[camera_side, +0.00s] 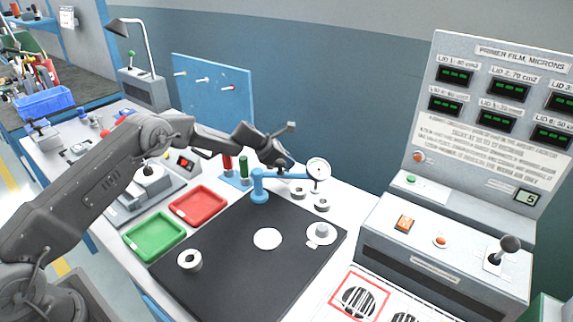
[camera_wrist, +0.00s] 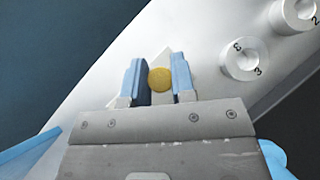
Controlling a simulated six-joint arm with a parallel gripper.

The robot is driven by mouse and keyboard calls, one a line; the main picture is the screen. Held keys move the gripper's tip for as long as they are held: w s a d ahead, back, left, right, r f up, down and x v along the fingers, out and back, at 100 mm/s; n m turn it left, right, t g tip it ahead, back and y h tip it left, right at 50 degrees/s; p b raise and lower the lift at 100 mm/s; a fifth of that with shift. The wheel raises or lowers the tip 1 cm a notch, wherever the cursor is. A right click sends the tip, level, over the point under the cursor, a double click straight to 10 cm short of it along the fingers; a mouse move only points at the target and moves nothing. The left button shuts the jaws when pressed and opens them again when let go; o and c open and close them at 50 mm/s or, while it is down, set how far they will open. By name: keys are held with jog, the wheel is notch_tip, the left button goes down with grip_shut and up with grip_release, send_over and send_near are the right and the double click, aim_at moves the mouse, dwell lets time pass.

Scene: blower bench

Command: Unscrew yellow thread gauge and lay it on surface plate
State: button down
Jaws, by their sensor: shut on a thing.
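The yellow thread gauge (camera_wrist: 160,79) shows in the wrist view as a round yellow end between the two blue fingers of my gripper (camera_wrist: 160,82), which is shut on it. A pale, pointed shape lies behind it; whether the gauge is still threaded into anything is hidden. In the side view my gripper (camera_side: 284,163) is at the back of the bench, behind the dial indicator, and the yellow gauge cannot be made out. A dark flat plate, likely the surface plate (camera_side: 225,270), lies at the front of the bench.
A dial indicator (camera_side: 318,168) on a blue stand (camera_side: 259,187) is close to my gripper. Numbered rings (camera_wrist: 243,60) lie nearby. Red (camera_side: 198,205) and green (camera_side: 154,237) trays stand left.

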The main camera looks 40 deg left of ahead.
jog(key=n+t+y, duration=0.1)
jog(key=n+y, duration=0.1)
jog(key=n, duration=0.1)
jog(key=shift+a+r+n+t+y, duration=0.1)
jog(key=shift+a+n+t+y, duration=0.2)
jog(key=shift+n+y, duration=0.5)
jog(key=c, duration=1.2)
grip_release()
jog(key=shift+w, duration=0.1)
jog(key=shift+d, duration=0.1)
jog(key=m+g+h, duration=0.1)
jog(key=m+h, duration=0.1)
jog(key=m, duration=0.1)
jog(key=shift+d+h, duration=0.15)
jog(key=shift+h, duration=0.15)
jog(key=shift+d+m+g+h, duration=0.25)
jog(key=shift+m+h, duration=0.25)
jog(key=shift+m, duration=0.3)
